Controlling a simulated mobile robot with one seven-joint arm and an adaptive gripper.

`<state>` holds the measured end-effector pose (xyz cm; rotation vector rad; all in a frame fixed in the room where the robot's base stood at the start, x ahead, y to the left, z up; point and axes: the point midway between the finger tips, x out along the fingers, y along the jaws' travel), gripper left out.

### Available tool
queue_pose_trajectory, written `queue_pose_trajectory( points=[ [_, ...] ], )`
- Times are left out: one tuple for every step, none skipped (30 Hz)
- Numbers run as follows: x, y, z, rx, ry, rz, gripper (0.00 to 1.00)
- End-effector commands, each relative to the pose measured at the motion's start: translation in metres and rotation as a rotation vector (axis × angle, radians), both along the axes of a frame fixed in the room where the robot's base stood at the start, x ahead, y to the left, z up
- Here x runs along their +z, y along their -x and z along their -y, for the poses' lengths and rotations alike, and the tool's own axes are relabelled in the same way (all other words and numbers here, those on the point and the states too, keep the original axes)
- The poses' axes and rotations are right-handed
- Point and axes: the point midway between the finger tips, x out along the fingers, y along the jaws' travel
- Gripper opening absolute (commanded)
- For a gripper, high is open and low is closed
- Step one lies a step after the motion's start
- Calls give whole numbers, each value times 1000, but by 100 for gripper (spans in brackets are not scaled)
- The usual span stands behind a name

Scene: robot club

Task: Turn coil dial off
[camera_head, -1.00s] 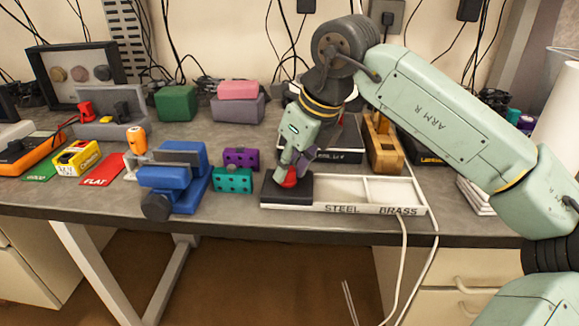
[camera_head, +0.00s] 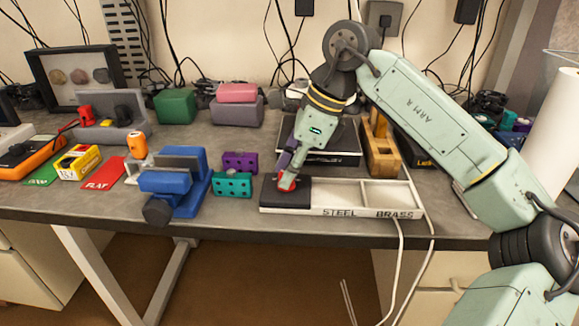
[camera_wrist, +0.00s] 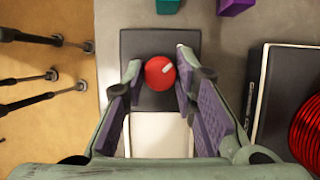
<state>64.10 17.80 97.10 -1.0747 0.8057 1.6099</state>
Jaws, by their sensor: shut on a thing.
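The coil dial is a round red knob (camera_wrist: 160,73) with a white pointer mark on its top. It sits on a black block (camera_wrist: 137,44) at the left end of the white STEEL/BRASS tray (camera_head: 395,213). In the wrist view the pointer slants toward the upper right. My gripper (camera_wrist: 158,72) reaches down with one finger on each side of the knob and is shut on it. In the head view my gripper (camera_head: 289,180) hides much of the knob. I see no on or off marking.
A black box with a red coil (camera_wrist: 306,135) stands behind the tray. A teal block (camera_head: 232,185), a purple block (camera_head: 240,160) and a blue vise (camera_head: 172,185) stand to the left. A wooden piece (camera_head: 383,150) stands behind the tray. White cables hang over the front edge.

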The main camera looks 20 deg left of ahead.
Motion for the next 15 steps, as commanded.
queue_pose_trajectory(
  points=[
    [-1,0,0,7,1,0,0],
    [-1,0,0,9,1,0,0],
    [-1,0,0,11,1,0,0],
    [-1,0,0,13,1,-1,0],
    [-1,0,0,13,1,-1,0],
    [-1,0,0,14,1,0,0],
    [-1,0,0,14,1,0,0],
    [-1,0,0,14,1,0,0],
    [-1,0,0,14,1,0,0],
    [-1,0,0,14,1,0,0],
    [-1,0,0,14,1,0,0],
    [-1,0,0,13,1,-1,0],
    [-1,0,0,13,1,-1,0],
    [-1,0,0,13,1,-1,0],
    [-1,0,0,13,1,-1,29]
  ],
)
